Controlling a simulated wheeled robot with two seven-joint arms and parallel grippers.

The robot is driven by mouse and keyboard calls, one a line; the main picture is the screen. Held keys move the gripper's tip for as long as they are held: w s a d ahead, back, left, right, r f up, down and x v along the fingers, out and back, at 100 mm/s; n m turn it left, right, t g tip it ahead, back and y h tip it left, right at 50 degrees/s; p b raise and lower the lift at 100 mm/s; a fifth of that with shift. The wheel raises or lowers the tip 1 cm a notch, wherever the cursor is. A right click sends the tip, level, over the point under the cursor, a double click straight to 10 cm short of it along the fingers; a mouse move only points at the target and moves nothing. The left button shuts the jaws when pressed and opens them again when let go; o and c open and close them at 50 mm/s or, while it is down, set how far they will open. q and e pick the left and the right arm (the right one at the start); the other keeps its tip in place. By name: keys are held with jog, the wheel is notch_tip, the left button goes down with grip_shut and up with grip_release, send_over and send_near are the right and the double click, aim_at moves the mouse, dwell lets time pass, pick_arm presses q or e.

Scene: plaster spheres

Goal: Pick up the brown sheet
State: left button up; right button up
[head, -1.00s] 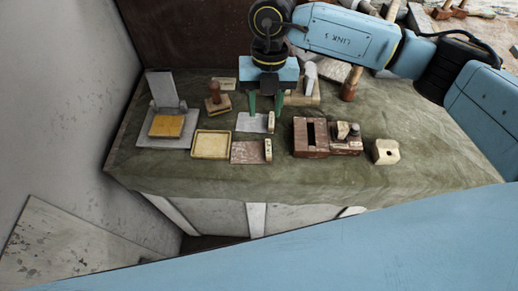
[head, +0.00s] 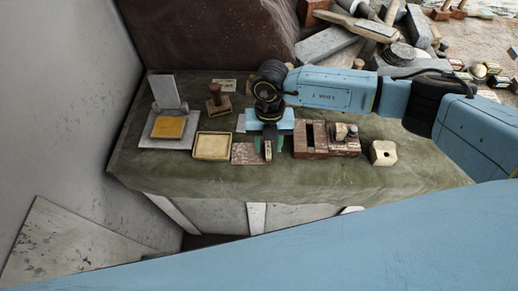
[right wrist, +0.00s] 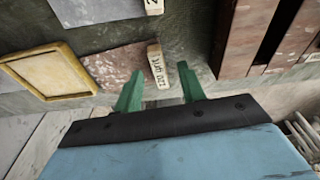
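The brown sheet (head: 247,154) lies flat on the green-covered bench. A small pale block (head: 268,152) with lettering stands at its right edge. In the right wrist view the sheet (right wrist: 112,68) and its lettered block (right wrist: 157,66) lie just beyond the fingertips. My right gripper (head: 268,147) is open and empty, pointing down over the sheet's right edge. In the right wrist view its green fingers (right wrist: 160,86) are spread to either side of the block's near end. I cannot tell whether they touch it. My left gripper is not in view.
A yellow-rimmed tray (head: 212,145) lies left of the sheet. A brown slotted wooden box (head: 307,139) stands close on the right, with a cream block (head: 383,153) beyond it. A grey sheet (right wrist: 95,10) lies behind. The bench front is clear.

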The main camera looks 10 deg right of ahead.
jog(key=shift+f, duration=0.35)
jog(key=shift+c, duration=0.4)
grip_shut()
jog(key=shift+r, duration=0.15)
